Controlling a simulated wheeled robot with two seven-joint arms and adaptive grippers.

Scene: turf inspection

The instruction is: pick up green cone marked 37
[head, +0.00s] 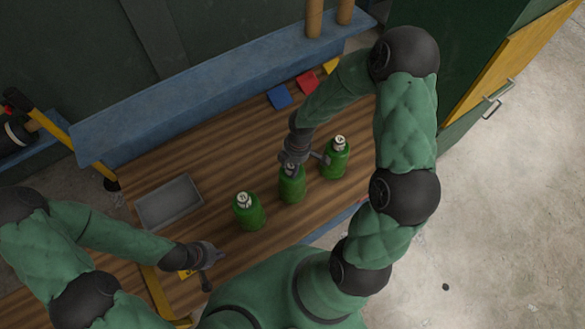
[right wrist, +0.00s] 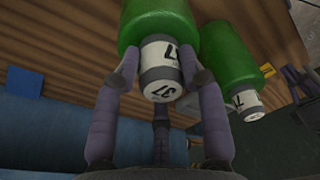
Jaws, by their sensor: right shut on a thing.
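Three green cone-like pieces with white marked tops stand in a slanting row on the wooden bench in the head view. My right gripper (head: 294,160) is shut around the top of the middle green cone (head: 292,188). In the right wrist view its fingers (right wrist: 160,82) grip the white-and-grey neck of this cone (right wrist: 158,24), which reads 37. It is upright; I cannot tell whether it touches the bench. The left green cone (head: 249,213) and right green cone (head: 335,161) stand apart from it. My left gripper (head: 212,272) is empty near the front of the bench, its fingers spread.
A grey tray (head: 169,203) lies on the wooden bench (head: 225,165) at the left. Blue (head: 279,97), red (head: 308,82) and yellow (head: 331,66) pieces lie near the blue shelf (head: 215,88) at the back. Another green cone (right wrist: 228,52) is close beside the held one.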

